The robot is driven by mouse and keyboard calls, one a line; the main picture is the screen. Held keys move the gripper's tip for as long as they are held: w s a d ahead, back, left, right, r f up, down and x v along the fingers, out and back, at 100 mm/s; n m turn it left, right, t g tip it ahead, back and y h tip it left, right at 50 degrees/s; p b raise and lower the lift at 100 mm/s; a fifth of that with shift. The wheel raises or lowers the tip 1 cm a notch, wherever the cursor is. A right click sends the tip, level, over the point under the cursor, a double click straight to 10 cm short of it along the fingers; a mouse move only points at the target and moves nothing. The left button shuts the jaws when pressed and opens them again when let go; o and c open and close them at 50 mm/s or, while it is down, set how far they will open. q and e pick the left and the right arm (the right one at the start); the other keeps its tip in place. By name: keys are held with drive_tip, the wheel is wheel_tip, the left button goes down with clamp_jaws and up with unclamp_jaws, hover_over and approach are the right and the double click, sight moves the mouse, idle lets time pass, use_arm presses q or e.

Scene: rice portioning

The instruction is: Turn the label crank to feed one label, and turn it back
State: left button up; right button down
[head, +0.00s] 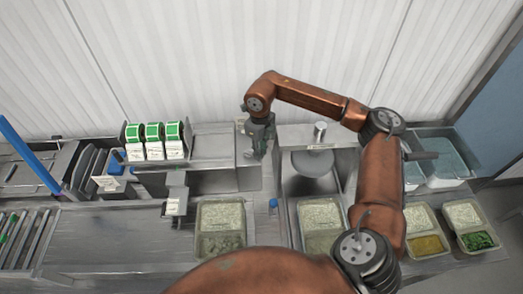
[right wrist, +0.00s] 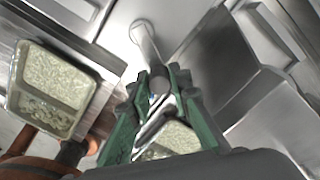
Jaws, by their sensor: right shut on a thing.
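My right gripper (head: 258,152) points down beside the right end of the label machine (head: 205,150). In the right wrist view its green fingers (right wrist: 160,85) are closed around the dark grip of the label crank (right wrist: 158,80). A pale metal rod (right wrist: 145,38) runs from the grip toward the upper left. In the head view the gripper hides most of the crank. Several green-and-white label rolls (head: 153,133) stand on the machine's left part. A small stand with a white label (head: 173,207) is in front of it. My left gripper is not in view.
Rice trays (head: 221,220) (head: 320,215) sit along the counter front, and one shows left in the right wrist view (right wrist: 45,90). A steel unit with a round plate (head: 313,163) stands right of the gripper. Trays with yellow and green food (head: 468,225) are far right.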

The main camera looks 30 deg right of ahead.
drive_tip(key=m, duration=0.2)
drive_tip(key=a+m+b, duration=0.2)
drive_tip(key=m, duration=0.1)
drive_tip(key=shift+s+a+m, duration=0.25)
drive_tip(key=shift+s+m, duration=0.05)
drive_tip(key=shift+s, duration=0.1)
drive_tip(key=shift+w+a+r+m+b, duration=0.15)
drive_tip(key=shift+a+m, duration=0.35)
drive_tip(key=shift+m, duration=0.55)
drive_tip(key=shift+w+a+f+m+b, duration=0.1)
drive_tip(key=shift+a+m+b, duration=0.3)
drive_tip(key=shift+m, duration=0.7)
drive_tip(key=shift+w+a+r+m+b, duration=0.1)
drive_tip(key=shift+a+m, duration=0.45)
drive_tip(key=shift+m, duration=0.5)
drive_tip(key=c, duration=1.8)
unclamp_jaws()
drive_tip(key=shift+o, duration=0.2)
drive_tip(key=shift+s, duration=0.1)
wheel_tip(320, 180, up, 12)
